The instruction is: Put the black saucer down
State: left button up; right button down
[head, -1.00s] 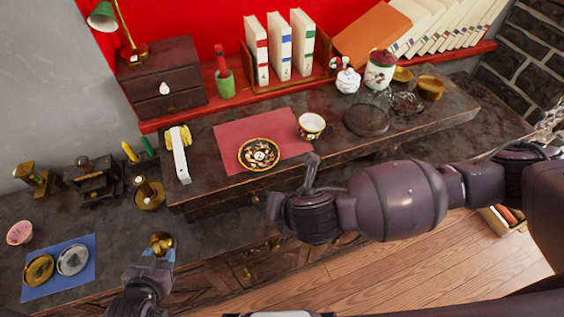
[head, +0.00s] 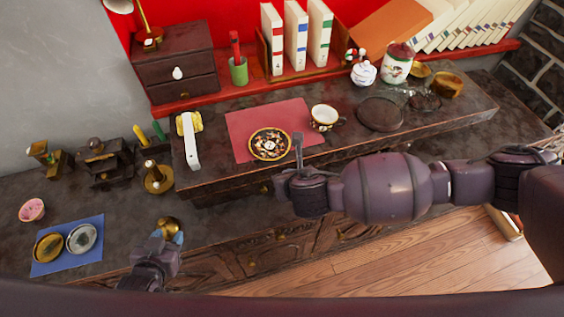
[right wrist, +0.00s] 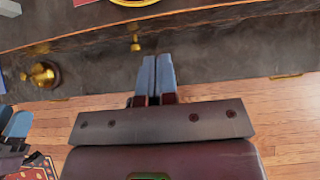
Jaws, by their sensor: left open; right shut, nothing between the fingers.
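The black saucer (head: 270,143), with a gold rim and flower pattern, lies flat on the red cloth (head: 240,122) on the raised shelf. Its gold rim also shows at the top of the right wrist view (right wrist: 137,2). My right gripper (head: 297,143) is shut and empty. It stands in front of the saucer's right edge in the head view; in the right wrist view its fingertips (right wrist: 158,60) are together and apart from the saucer. My left gripper (head: 163,240) is open, low at the left, beside a small brass bell (head: 169,225). Contact with the bell is unclear.
A black and gold cup (head: 325,117) stands right of the saucer on the cloth. A dark round plate (head: 380,114) lies farther right. A white-handled thing (head: 189,145) is left of the cloth. A blue cloth (head: 68,262) with two metal dishes lies on the lower counter.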

aim_at(276, 151)
jog(key=w, duration=0.1)
jog(key=w+a+f, duration=0.1)
jog(key=w, duration=0.2)
jog(key=shift+w+a+f, duration=0.1)
jog(key=shift+a+f, duration=0.1)
jog(key=shift+f, duration=0.15)
jog(key=shift+w+a, duration=0.2)
jog(key=shift+w, duration=0.45)
jog(key=shift+w+a, duration=0.3)
jog(key=shift+w, duration=0.6)
jog(key=shift+w+a, duration=0.3)
jog(key=shift+w, duration=0.6)
